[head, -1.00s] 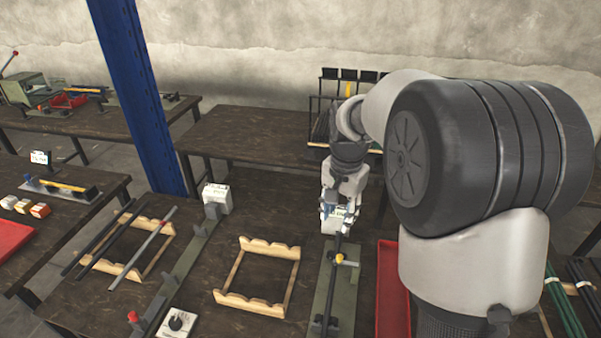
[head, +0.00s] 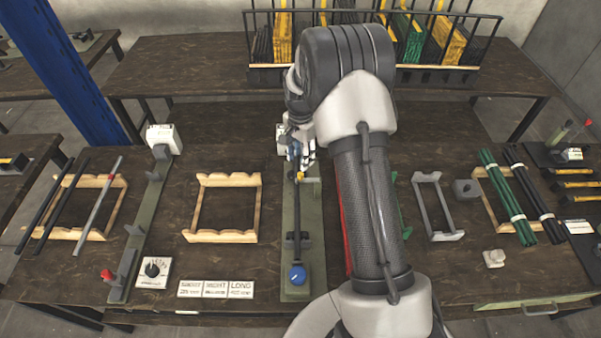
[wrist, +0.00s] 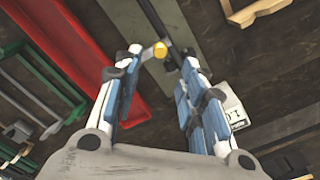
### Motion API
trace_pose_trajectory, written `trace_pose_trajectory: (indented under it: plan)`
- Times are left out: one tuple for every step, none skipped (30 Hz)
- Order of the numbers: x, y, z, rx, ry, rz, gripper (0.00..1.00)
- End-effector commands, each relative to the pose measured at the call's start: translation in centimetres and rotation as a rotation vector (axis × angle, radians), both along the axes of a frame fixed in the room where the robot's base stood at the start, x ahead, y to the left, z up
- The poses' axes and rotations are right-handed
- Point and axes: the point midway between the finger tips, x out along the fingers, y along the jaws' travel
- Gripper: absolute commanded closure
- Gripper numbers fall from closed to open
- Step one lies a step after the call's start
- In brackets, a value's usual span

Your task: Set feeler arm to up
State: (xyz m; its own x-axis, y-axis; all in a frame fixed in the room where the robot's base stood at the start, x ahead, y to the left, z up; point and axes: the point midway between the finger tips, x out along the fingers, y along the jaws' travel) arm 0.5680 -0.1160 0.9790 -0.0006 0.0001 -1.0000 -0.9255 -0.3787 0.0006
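A long green fixture plate (head: 290,225) lies on the dark table, with a dark rod along it and a blue knob (head: 297,275) at its near end. A yellow-tipped lever (head: 300,176), which looks like the feeler arm, stands near the far end of the plate. In the wrist view its round yellow tip (wrist: 160,50) shows at the end of a thin grey stem, beside the dark rod. My gripper (wrist: 160,62) is open, with its blue-padded fingers on either side of the tip; contact cannot be told. In the head view my gripper (head: 302,160) is just beyond the lever, partly hiding the plate's far end.
A red tray (wrist: 85,60) lies close beside the plate, partly behind my arm in the head view. A wooden cradle (head: 225,237) stands left of the plate. A white labelled box (wrist: 232,105) is near my right finger. Label cards (head: 215,289) lie in front.

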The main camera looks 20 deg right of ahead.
Motion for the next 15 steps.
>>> trace_pose_trajectory:
  plan:
    - [-0.1,0.0,-1.5,0.001,0.004,0.000,0.62]
    - [-0.1,0.0,-2.1,0.001,0.004,0.000,0.62]
    - [-0.1,0.0,-2.9,0.000,0.002,0.000,0.62]
    - [-0.1,0.0,-3.5,0.000,0.002,0.000,0.62]
    - [-0.1,0.0,-4.0,0.001,0.003,0.001,0.62]
    - [-0.1,0.0,-4.6,0.000,0.002,0.001,0.62]
    - [-0.1,0.0,-5.1,0.001,0.001,0.001,0.62]
    - [0.0,0.0,-5.5,0.001,0.001,0.001,0.62]
    - [0.0,0.0,-6.0,0.001,0.001,0.001,0.62]
    - [0.0,0.0,-6.3,0.000,0.001,0.001,0.62]
    - [0.0,0.0,-6.6,0.000,0.000,0.001,0.62]
    - [0.0,0.0,-6.9,0.000,0.000,0.001,0.62]
    - [0.0,0.0,-7.1,0.000,0.000,0.001,0.62]
    - [0.0,0.0,-7.2,0.000,-0.001,0.001,0.62]
    - [0.0,0.0,-7.3,-0.001,-0.001,0.001,0.62]
